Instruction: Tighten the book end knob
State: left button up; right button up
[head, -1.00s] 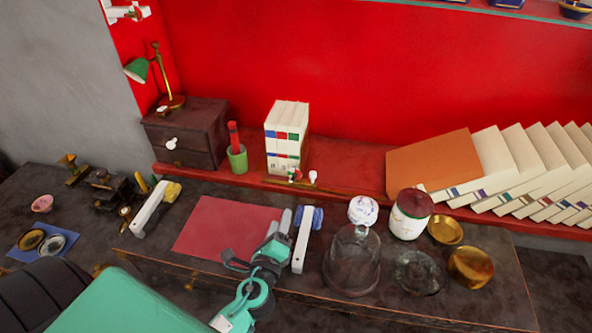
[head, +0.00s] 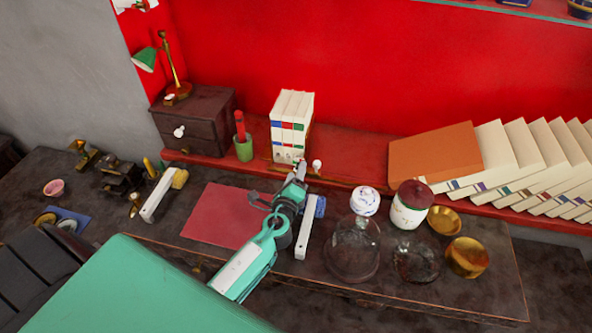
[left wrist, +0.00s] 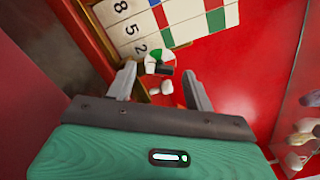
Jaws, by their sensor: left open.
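A block of upright books (head: 291,125) with coloured spine labels stands on the red shelf, on a brass book end base. A small white knob (head: 317,164) shows at the base's front. In the left wrist view, a round part with green, white and red sections (left wrist: 158,62) and a dark piece sits in front of the books (left wrist: 165,18), with small white pieces (left wrist: 166,87) below it. My left gripper (head: 298,171) is open and empty, just in front of the book end. In the left wrist view its fingers (left wrist: 162,82) stand either side of these parts, with no clear contact.
A green cup (head: 243,150) with a red stick stands left of the books. Leaning books (head: 520,165) fill the shelf's right. A red mat (head: 215,215), white-handled brush (head: 305,240), glass dome (head: 352,250) and jars crowd the dark table below.

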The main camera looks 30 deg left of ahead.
pick_arm(q)
jog(key=shift+w+a, duration=0.1)
jog(key=shift+w, duration=0.35)
pick_arm(e)
jog(key=shift+s+a+r, duration=0.1)
jog(key=shift+s, duration=0.1)
jog(key=shift+s, duration=0.15)
pick_arm(q)
jog(key=c, duration=1)
